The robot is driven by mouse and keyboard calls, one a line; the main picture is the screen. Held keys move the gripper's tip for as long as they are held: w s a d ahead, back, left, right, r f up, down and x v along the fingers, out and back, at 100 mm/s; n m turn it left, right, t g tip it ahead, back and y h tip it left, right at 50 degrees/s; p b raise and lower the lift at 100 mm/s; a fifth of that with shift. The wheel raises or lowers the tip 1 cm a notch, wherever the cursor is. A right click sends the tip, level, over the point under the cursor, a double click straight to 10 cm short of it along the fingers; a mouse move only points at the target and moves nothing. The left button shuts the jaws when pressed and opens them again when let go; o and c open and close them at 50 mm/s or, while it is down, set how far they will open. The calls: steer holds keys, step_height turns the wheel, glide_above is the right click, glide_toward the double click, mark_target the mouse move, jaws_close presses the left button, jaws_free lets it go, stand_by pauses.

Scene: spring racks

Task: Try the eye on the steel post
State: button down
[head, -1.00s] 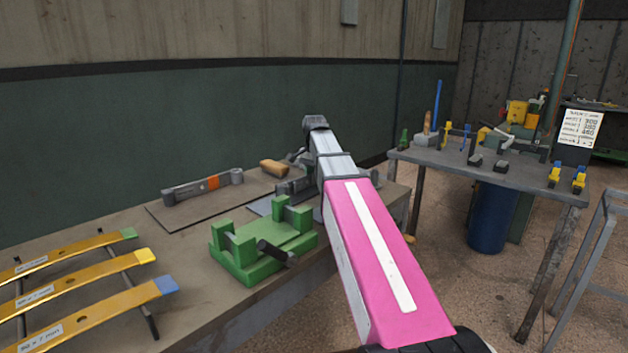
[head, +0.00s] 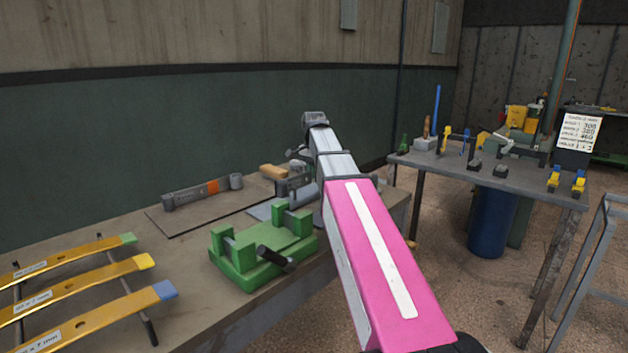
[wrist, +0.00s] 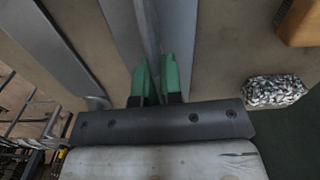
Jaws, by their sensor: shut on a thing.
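My gripper is in the wrist view (wrist: 155,88), its two green fingertips close together on a narrow grey strip (wrist: 148,28) that runs up out of the picture. I cannot tell whether its end has an eye. In the head view my gripper is mostly hidden near a grey cylindrical part behind my pink arm. A grey steel bar with an orange band (head: 195,193) lies on a dark sheet on the bench.
A green fixture with a dark handle (head: 262,245) stands at the bench's front edge. Several yellow strips with coloured tips (head: 90,275) lie on bars at the left. A wooden handle (head: 272,171) lies behind. A second table (head: 540,185) with tools stands at right.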

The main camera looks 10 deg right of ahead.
step_height(320, 180, up, 15)
stand_by(1.9)
